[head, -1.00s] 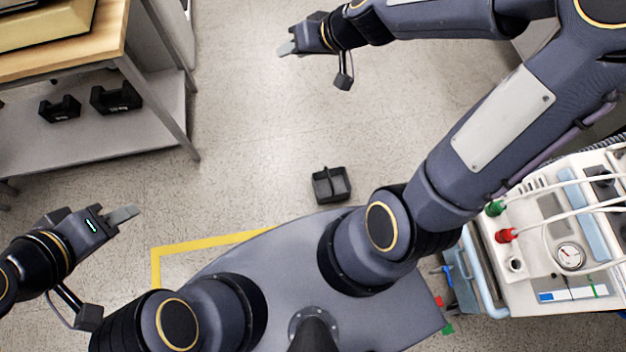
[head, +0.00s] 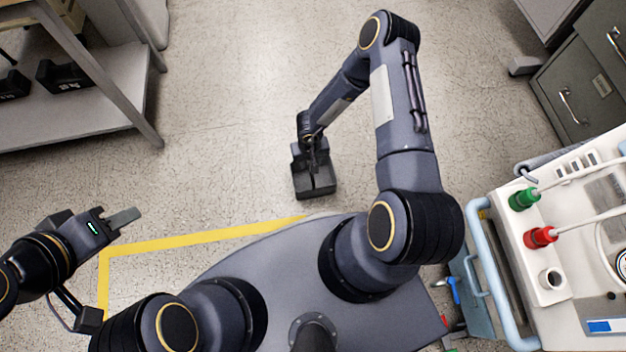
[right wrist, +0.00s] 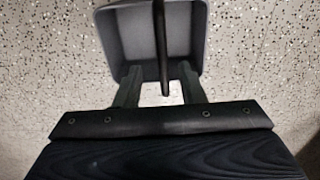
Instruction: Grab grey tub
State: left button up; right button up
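The grey tub (head: 317,181) is on the floor in front of my base in the head view. It is a small dark box with an upright divider or handle across its middle. My right gripper (head: 312,147) is over its far side, pointing down. In the right wrist view the grey tub (right wrist: 118,38) is at the top, and my right gripper (right wrist: 160,78) is open. Its fingers are on either side of the thin dark upright part, with gaps visible.
A metal shelf unit (head: 100,104) with dark weights stands at upper left. A white medical device (head: 555,225) with red and green connectors on a cart is at right. A grey drawer cabinet (head: 590,75) is at upper right. Floor around the tub is clear.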

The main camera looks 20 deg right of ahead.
jog(key=f+b, duration=0.1)
jog(key=f, duration=0.1)
jog(key=f+b, duration=0.2)
jog(key=f, duration=0.1)
jog(key=shift+s+a+f, duration=0.25)
jog(key=shift+f, duration=0.05)
grip_shut()
